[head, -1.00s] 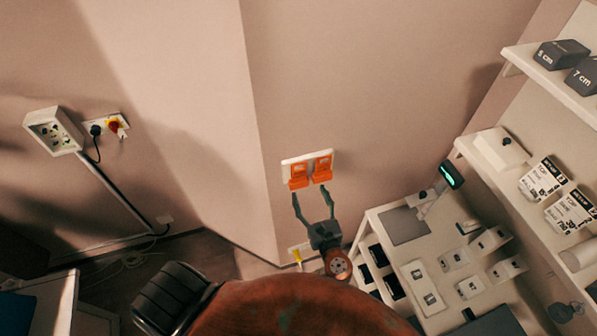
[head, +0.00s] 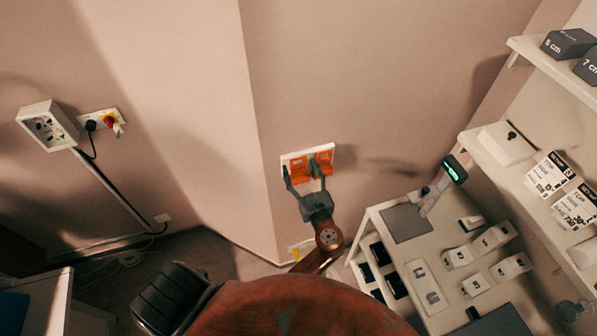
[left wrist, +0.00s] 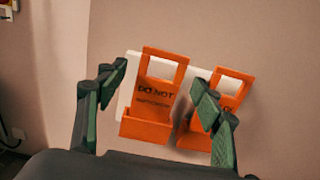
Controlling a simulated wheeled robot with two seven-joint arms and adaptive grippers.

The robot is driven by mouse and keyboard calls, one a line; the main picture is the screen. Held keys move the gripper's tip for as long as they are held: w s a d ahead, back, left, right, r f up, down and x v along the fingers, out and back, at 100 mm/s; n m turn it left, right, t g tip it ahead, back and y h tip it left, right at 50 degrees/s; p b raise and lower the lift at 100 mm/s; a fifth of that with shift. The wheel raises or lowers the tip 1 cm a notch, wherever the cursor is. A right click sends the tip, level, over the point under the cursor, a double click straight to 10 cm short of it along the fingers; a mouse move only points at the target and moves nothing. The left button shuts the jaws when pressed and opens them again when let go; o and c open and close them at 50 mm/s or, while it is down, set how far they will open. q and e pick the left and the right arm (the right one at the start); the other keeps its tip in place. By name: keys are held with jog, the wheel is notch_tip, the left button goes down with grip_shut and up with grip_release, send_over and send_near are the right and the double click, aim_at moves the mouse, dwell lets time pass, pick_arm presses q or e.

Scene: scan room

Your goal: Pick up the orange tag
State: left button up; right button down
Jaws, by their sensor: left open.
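Two orange tags hang side by side on a white wall plate (head: 285,160). The left orange tag (head: 299,171) shows in the left wrist view (left wrist: 153,97) with the words "DO NOT" on it. The right orange tag (head: 325,158) shows there too (left wrist: 231,90), partly hidden behind a finger. My left gripper (head: 303,175) is open in front of the plate. In the left wrist view its fingers (left wrist: 158,90) stand on either side of the left tag, the right finger in front of the right tag. I cannot tell whether they touch anything. My right gripper is not in view.
A white table (head: 440,245) with a grey pad, small boxes and a lit green display (head: 455,170) stands to the right. Shelves (head: 505,165) with labelled boxes are beyond it. A socket box (head: 47,126) is on the left wall.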

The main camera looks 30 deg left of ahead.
pick_arm(q)
jog(key=shift+c, duration=0.5)
jog(key=c, duration=0.9)
jog(key=shift+r, duration=0.1)
jog(key=shift+c, duration=0.2)
